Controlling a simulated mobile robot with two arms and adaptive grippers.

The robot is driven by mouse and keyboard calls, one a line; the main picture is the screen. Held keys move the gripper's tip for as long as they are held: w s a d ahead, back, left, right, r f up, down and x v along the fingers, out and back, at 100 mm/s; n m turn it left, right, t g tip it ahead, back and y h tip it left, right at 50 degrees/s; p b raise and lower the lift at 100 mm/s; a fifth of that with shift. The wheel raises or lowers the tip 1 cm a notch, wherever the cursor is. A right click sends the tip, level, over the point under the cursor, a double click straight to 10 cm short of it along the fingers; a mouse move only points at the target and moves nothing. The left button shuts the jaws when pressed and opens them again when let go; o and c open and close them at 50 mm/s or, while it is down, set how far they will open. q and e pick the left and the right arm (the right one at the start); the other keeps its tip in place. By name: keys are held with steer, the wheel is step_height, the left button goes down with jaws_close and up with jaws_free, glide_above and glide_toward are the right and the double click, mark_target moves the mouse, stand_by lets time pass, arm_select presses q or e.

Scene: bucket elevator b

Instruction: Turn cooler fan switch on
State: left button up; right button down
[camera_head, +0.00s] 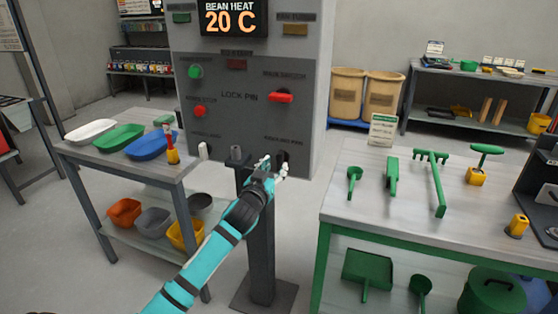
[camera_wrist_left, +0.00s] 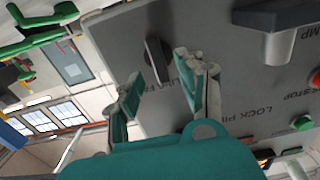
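The grey control panel (camera_head: 240,110) stands upright in the middle of the head view. A dark flat-bladed knob (camera_wrist_left: 157,60) sits on the panel beside partly hidden lettering that seems to include "FAN". In the head view this lower right knob (camera_head: 283,155) is mostly hidden behind my left gripper. My left gripper (camera_head: 275,166) is in front of the panel's lower right part. In the left wrist view the gripper (camera_wrist_left: 162,85) is open and empty, with the knob beyond and roughly between its fingertips. I see no contact. My right gripper is not in view.
The panel also carries a red main-switch handle (camera_head: 281,97), a green button (camera_head: 195,72), a red button (camera_head: 199,111) and a pale lever (camera_head: 203,150). A dark post (camera_head: 259,230) stands before it. A tray table (camera_head: 95,155) is left; a green-framed table (camera_head: 335,205) is right.

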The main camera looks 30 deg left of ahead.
mark_target(279, 161)
arm_select(q)
steer(key=shift+x, duration=1.95)
steer(key=shift+c, duration=0.4)
jaws_close()
